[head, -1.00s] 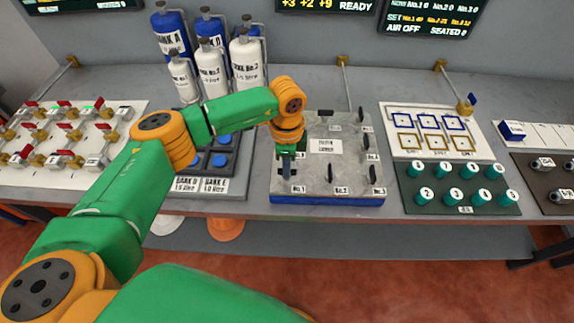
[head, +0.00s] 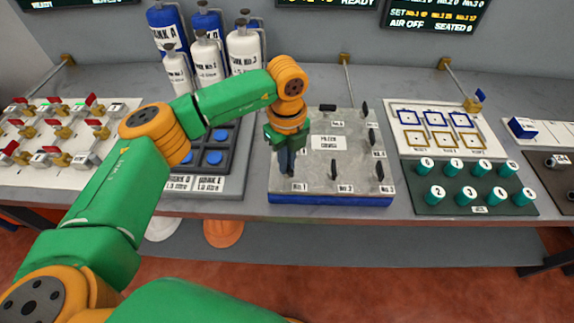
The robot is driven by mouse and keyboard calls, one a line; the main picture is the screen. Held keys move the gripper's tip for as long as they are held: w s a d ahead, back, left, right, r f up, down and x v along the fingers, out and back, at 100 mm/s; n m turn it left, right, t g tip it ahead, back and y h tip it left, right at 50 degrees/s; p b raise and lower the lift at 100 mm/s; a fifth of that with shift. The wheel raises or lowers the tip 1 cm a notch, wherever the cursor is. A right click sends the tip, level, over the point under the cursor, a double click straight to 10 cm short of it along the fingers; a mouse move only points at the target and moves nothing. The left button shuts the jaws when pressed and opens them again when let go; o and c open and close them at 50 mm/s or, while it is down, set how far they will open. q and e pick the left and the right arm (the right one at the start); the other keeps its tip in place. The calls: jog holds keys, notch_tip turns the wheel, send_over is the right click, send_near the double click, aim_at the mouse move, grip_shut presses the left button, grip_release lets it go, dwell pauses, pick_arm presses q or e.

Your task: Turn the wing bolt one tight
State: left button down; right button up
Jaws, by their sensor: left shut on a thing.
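The grey filter cover (head: 325,172) lies on a blue base (head: 345,200) in the middle of the bench. Several dark wing bolts stand around its edge, with labels beside them. My left gripper (head: 287,168) points down at the cover's front left corner, by the label No.1 (head: 300,187). It is shut on wing bolt one, which the fingers mostly hide. My right gripper is not in view.
Tank bottles (head: 208,62) stand behind my left arm. A valve board (head: 60,140) lies at the left. A white board with square frames (head: 440,146) and a green tray of teal-capped pieces (head: 480,185) lie to the right. The bench front edge is clear.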

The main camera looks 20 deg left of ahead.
pick_arm(q)
jog(key=m+b, duration=0.1)
jog(key=m, duration=0.2)
jog(key=shift+f+m+b, duration=0.2)
jog(key=shift+m+b, duration=0.1)
jog(key=shift+b, duration=0.1)
jog(key=shift+r+m+b, duration=0.1)
jog(key=shift+m+b, duration=0.6)
jog(key=shift+m, duration=1.2)
jog(key=shift+s, duration=0.1)
jog(key=c, duration=0.9)
grip_release()
jog(key=shift+c, duration=0.2)
